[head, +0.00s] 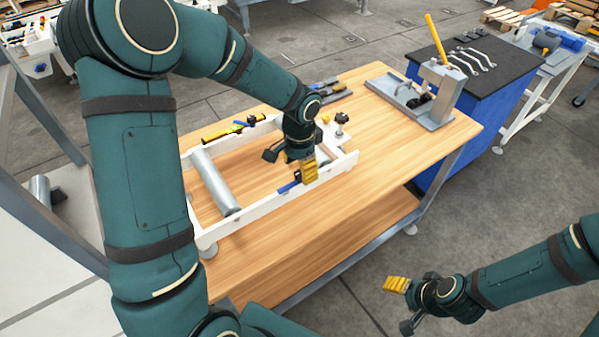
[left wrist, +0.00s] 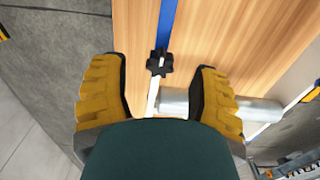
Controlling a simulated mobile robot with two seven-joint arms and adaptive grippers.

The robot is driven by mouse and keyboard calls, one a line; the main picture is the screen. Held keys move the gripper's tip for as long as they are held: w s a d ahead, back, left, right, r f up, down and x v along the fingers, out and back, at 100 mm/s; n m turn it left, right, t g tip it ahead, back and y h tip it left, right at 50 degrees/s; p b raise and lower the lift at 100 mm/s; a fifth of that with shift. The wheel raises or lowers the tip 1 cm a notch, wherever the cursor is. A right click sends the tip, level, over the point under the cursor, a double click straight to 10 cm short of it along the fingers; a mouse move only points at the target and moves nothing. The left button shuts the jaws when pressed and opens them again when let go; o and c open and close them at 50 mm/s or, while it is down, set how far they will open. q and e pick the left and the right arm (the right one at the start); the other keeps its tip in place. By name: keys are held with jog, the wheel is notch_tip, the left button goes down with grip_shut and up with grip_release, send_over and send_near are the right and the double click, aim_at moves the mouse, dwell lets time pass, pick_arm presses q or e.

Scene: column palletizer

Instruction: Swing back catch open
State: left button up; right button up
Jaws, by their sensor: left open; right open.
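A white roller frame (head: 203,238) lies on the wooden table. A blue catch (head: 290,186) with a black star knob sits on its near rail; the left wrist view shows the blue strip (left wrist: 167,22) and the knob (left wrist: 160,63). My left gripper (head: 292,164) is open above this rail, pointing down. In its wrist view the knob lies between and beyond the yellow-padded fingers, with no visible contact. My right gripper (head: 402,303) is open and empty, off the table's front.
A metal roller (head: 216,182) spans the frame's left part. A grey fixture (head: 418,103) with a yellow handle stands at the table's right end. A black knobbed post (head: 341,122) stands by the frame.

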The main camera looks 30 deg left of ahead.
pick_arm(q)
jog(key=shift+f, duration=1.15)
grip_shut()
